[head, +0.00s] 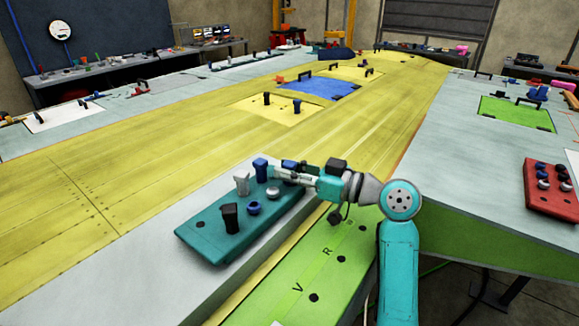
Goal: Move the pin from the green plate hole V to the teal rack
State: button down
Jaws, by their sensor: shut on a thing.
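The teal rack (205,250) lies on the grey surface left of my arm and holds several pins. My gripper (272,171) reaches over the rack's far part from the right. It is shut on a pin, seemingly the blue pin (261,169) at its fingertips. I cannot tell whether that pin is seated in the rack or just above it. The green plate (325,275) runs below my arm with letters V and R. The dark hole beside the V (314,297) looks empty.
The rack also bears a grey pin (242,184), a black pin (230,218), a low blue pin (254,208) and a silver knob (273,193), close together. A dark blue pin (290,165) stands behind my gripper. A red rack (551,190) lies far right.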

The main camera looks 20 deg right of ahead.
jog(key=c, duration=0.9)
grip_release()
jog(key=shift+o, duration=0.2)
jog(key=v, duration=1.2)
jog(key=shift+r, duration=0.1)
notch_tip(320, 180, up, 7)
